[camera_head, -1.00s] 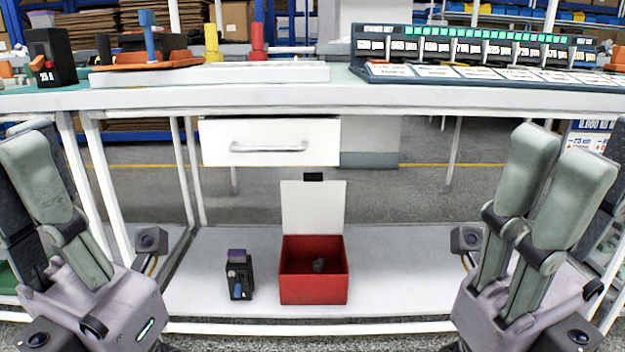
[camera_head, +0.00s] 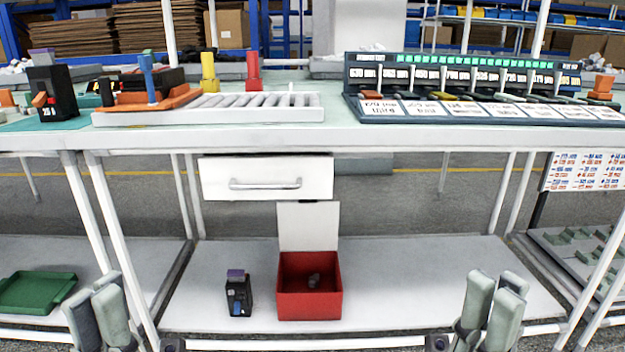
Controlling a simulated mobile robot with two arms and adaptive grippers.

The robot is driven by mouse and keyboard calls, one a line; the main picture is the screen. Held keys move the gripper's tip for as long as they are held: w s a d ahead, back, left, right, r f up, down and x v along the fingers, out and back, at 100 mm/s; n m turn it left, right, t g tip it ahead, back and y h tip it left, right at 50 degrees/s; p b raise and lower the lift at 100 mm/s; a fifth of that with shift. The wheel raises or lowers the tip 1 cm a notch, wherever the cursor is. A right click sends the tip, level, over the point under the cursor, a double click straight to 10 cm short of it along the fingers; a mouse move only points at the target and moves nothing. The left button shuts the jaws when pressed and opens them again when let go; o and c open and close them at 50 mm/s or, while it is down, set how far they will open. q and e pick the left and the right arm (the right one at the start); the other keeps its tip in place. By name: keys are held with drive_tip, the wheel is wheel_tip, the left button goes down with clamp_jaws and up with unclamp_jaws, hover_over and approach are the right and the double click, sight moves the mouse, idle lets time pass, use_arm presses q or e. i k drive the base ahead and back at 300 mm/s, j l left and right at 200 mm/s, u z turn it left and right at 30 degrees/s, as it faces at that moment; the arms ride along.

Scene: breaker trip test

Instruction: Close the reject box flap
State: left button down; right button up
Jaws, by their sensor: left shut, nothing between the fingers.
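The red reject box (camera_head: 309,306) stands on the lower shelf below the drawer. Its white flap (camera_head: 308,227) stands upright at the back edge, so the box is open. A small dark grey object (camera_head: 314,281) lies inside. My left gripper (camera_head: 105,286) is at the lower left, shut and empty, well apart from the box. My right gripper (camera_head: 497,284) is at the lower right, also well apart from the box.
A black breaker (camera_head: 239,295) stands on the shelf left of the box. A white drawer (camera_head: 266,177) hangs just above the flap. The bench top (camera_head: 300,138) overhangs the shelf. A green tray (camera_head: 36,292) is at the far left. The shelf right of the box is clear.

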sight(303, 224)
drive_tip(key=l+u, duration=0.15)
drive_tip(key=u, duration=0.25)
drive_tip(key=l+u, duration=0.15)
drive_tip(key=u, duration=0.25)
drive_tip(key=l+u, duration=0.15)
drive_tip(key=l, duration=0.3)
drive_tip(key=l+u, duration=0.15)
drive_tip(key=l, duration=0.35)
drive_tip(key=k+l+u, duration=0.1)
drive_tip(key=l, duration=0.35)
drive_tip(key=k+l+u, duration=0.15)
drive_tip(key=l, duration=0.3)
drive_tip(key=k+l+u, duration=0.15)
drive_tip(key=l, duration=0.3)
drive_tip(key=i+l, duration=0.3)
drive_tip(key=i, duration=0.15)
drive_tip(key=i+l, duration=0.3)
drive_tip(key=i, duration=0.15)
